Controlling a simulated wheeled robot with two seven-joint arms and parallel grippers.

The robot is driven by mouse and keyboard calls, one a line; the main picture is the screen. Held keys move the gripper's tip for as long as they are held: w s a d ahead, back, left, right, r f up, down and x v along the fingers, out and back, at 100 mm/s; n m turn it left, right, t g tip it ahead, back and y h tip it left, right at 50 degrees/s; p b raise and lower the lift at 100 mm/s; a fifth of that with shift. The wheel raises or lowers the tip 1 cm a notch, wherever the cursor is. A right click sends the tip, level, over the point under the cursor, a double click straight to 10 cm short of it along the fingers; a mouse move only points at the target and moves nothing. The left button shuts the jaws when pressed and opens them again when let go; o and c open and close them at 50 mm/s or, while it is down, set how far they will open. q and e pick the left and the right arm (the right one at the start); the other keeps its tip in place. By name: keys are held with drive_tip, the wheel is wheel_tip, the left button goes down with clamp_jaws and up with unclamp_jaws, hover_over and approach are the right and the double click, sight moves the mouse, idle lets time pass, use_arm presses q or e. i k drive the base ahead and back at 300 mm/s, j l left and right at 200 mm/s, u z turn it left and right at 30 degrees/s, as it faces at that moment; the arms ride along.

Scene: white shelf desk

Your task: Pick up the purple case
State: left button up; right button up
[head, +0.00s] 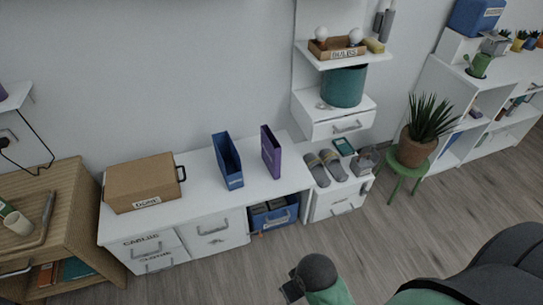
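The purple case (270,152) is a slim upright file holder. It stands on the white low desk top (190,205), close to the wall, just right of a blue case of similar shape (227,160). Nothing touches the purple case. My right arm shows at the bottom right in dark grey and green. A small dark part at its end (290,291) is cut by the bottom edge, and I cannot tell whether its fingers are open or shut. It is well away from the purple case. My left gripper is not in view.
A cardboard box (144,184) stands left on the desk. Grey slippers (325,168) lie to the right, below a drawer shelf (338,118) with a teal bin (343,86). A potted plant (420,140) is on a green stool. The floor (230,282) before the desk looks clear.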

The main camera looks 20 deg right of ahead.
sight(270, 148)
drive_tip(key=i+j, duration=0.4)
drive_tip(key=i+j+z, duration=0.2)
drive_tip(key=z, duration=0.15)
drive_tip(key=i+j+z, duration=0.15)
drive_tip(key=z, duration=0.2)
drive_tip(key=i+j+z, duration=0.1)
drive_tip(key=j+z, duration=0.25)
drive_tip(key=z, duration=0.7)
